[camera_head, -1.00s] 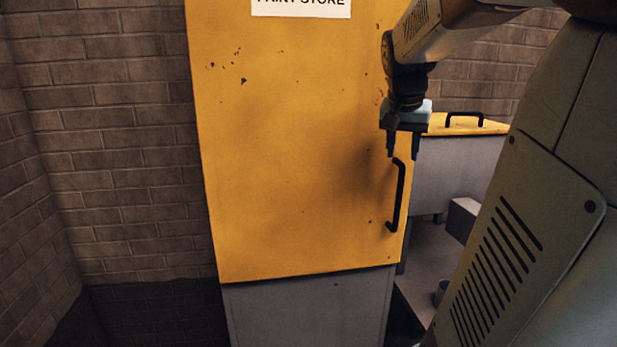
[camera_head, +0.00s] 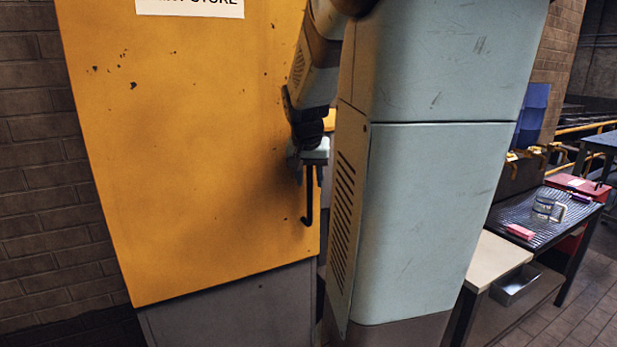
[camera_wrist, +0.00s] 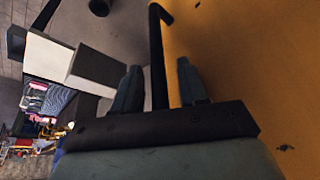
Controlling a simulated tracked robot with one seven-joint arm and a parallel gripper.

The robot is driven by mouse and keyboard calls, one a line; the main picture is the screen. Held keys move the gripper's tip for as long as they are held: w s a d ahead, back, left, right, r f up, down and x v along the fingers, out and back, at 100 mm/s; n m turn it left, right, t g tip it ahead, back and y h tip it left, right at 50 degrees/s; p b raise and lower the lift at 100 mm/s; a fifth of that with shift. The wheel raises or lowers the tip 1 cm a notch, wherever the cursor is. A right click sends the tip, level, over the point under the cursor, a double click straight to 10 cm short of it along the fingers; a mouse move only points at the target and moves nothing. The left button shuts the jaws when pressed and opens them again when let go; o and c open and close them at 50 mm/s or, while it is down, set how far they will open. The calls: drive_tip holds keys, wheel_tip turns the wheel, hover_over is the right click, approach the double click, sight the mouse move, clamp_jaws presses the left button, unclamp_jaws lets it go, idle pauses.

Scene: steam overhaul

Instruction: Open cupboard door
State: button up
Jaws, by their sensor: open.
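The cupboard door (camera_head: 190,170) is a tall yellow panel with chipped paint and a white sign (camera_head: 190,6) partly cut off at the top. It looks shut above a grey lower section. A black bar handle (camera_head: 308,216) is at its right edge, its upper part hidden by my gripper. My gripper (camera_head: 309,183) points down there, its jaws open. In the wrist view, the handle (camera_wrist: 158,45) runs between the two apart fingers, with the yellow door (camera_wrist: 245,60) to the right. Whether either finger touches the handle cannot be told.
My own pale body part fills the middle right of the head view. Beyond it are a mesh-topped bench (camera_head: 540,228) with a red box (camera_head: 578,187), and a pale table (camera_head: 495,262). A brick wall (camera_head: 45,200) stands left of the cupboard.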

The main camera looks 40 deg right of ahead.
drive_tip(key=shift+c, duration=0.4)
clamp_jaws()
